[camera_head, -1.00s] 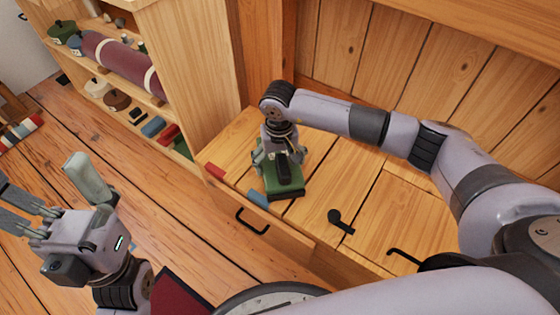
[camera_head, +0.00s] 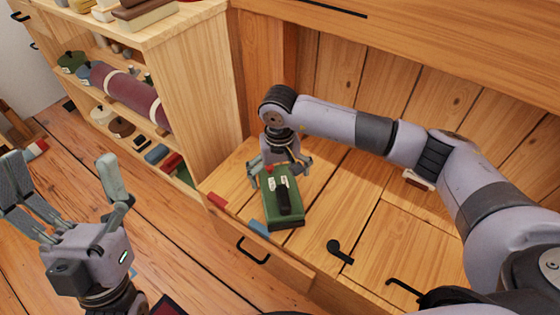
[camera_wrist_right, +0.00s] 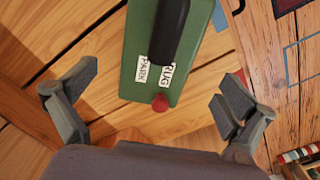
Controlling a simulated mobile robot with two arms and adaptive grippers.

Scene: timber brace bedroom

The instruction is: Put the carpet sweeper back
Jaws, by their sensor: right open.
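The carpet sweeper, a green box (camera_head: 289,217) with a black handle on top, lies on the wooden bench top. In the right wrist view the sweeper (camera_wrist_right: 192,75) shows two white labels, "PARK" and "RUG", and a red knob at its near end. My right gripper (camera_head: 282,172) is open at the sweeper's far end, its fingers spread to either side and apart from it. In the wrist view both fingers (camera_wrist_right: 160,92) are clear of the green body. My left gripper (camera_head: 68,190) is open and empty, over the floor at the left.
A red block (camera_head: 217,200) and a blue block (camera_head: 259,228) sit at the bench's front edge. A black drawer handle (camera_head: 253,251) is below. A black knob-ended piece (camera_head: 338,251) lies on the bench top. A filled shelf unit (camera_head: 193,85) stands at left; wooden panels close the back.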

